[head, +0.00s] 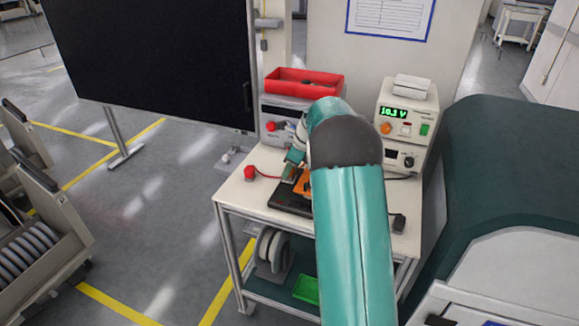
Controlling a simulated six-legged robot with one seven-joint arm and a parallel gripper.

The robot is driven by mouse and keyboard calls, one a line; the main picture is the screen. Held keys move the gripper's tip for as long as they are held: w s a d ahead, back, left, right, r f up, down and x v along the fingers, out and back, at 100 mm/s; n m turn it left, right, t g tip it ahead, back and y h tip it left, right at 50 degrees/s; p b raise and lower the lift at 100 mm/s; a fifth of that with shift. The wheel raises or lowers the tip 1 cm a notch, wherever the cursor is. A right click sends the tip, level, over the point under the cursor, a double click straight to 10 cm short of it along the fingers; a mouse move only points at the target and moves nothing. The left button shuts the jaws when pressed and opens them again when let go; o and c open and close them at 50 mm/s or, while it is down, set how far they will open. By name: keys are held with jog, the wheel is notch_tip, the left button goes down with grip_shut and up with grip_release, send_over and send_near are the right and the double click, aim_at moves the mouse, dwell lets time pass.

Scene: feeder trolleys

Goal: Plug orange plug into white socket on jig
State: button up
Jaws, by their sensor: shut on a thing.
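My gripper (290,168) is at the workbench, low over the black jig base (291,200), and is mostly hidden behind my teal arm. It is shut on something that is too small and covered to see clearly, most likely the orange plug. An orange part (303,184) shows just below and right of the gripper, over the black base. I cannot tell whether it is the plug or part of the jig. I cannot make out the white socket. My arm covers the right side of the jig.
The white bench top (236,190) carries a red knob-like item (249,173) with a red cable at left. A power unit (405,125) with a green display stands at back right, and a red bin (304,81) at the back. A small black item (398,222) lies front right.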

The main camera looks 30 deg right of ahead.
jog(key=o, duration=1.1)
jog(key=shift+c, duration=0.2)
jog(key=v, duration=1.3)
jog(key=shift+d+r, duration=0.2)
jog(key=shift+r, duration=0.1)
jog(key=shift+s, duration=0.1)
jog(key=s+a+r+n+h, duration=0.1)
jog(key=s+a+r+n, duration=0.3)
jog(key=s+a+n, duration=0.35)
jog(key=s+a+r+n, duration=0.4)
jog(key=s+a+n, duration=0.25)
jog(key=a, duration=0.25)
jog(key=s+a+f+n+t+h, duration=0.1)
jog(key=s+a+f+n, duration=0.1)
jog(key=s+a+n, duration=0.2)
jog(key=s+a+f+n+t, duration=0.1)
jog(key=s+a+f+n, duration=0.2)
jog(key=s+n, duration=0.6)
jog(key=s+a, duration=0.2)
jog(key=s, duration=0.4)
jog(key=shift+n+h, duration=0.4)
